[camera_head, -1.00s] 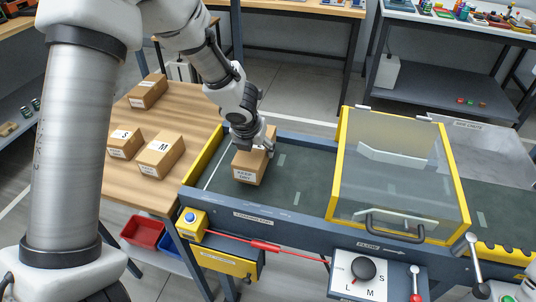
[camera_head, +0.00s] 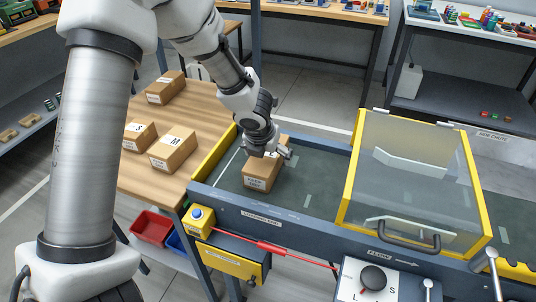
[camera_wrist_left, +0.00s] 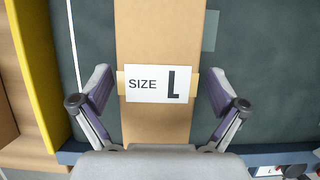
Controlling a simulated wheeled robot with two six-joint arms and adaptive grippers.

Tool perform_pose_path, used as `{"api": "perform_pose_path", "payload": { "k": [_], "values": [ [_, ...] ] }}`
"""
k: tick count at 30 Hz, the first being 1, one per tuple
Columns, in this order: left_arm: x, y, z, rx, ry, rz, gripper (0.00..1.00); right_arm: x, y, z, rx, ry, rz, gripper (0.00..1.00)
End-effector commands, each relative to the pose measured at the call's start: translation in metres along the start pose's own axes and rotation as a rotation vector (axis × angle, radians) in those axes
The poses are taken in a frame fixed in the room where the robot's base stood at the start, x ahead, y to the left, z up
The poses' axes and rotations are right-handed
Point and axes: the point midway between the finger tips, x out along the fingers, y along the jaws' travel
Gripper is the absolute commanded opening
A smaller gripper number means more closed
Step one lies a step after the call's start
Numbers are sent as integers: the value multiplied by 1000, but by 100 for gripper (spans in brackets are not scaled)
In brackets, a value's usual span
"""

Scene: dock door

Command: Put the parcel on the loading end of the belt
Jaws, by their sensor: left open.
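The parcel, a brown carton (camera_head: 262,177), stands on the dark loading end of the belt (camera_head: 307,180), just right of the yellow end rail. In the left wrist view its top (camera_wrist_left: 158,40) carries a white label reading SIZE L. My left gripper (camera_head: 270,152) is right above the carton in the head view. In the left wrist view the left gripper (camera_wrist_left: 161,95) is open, with one finger on each side of the carton and a gap on both sides. My right gripper is not in view.
Several cartons, marked S (camera_head: 140,136) and M (camera_head: 173,150) among them, stand on the wooden table (camera_head: 210,115) at left. A yellow-framed clear hood (camera_head: 410,175) covers the belt to the right. A size dial (camera_head: 373,279) and red cord (camera_head: 270,247) are in front.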

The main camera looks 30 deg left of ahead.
Motion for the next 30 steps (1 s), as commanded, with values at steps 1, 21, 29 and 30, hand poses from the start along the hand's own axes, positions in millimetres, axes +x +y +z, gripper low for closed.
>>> {"api": "perform_pose_path", "payload": {
  "k": [1, 21, 29, 30],
  "values": [
    [-10, 0, 2, 0, -2, 0, 97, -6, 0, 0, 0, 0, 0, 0],
    [-119, 0, 0, 0, 0, 0, 97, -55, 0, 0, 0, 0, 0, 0],
    [-118, 0, 0, 0, -1, 0, 97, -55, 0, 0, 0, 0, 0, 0],
    [-118, 0, 0, 0, -1, 0, 97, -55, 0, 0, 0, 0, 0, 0]
  ]
}}
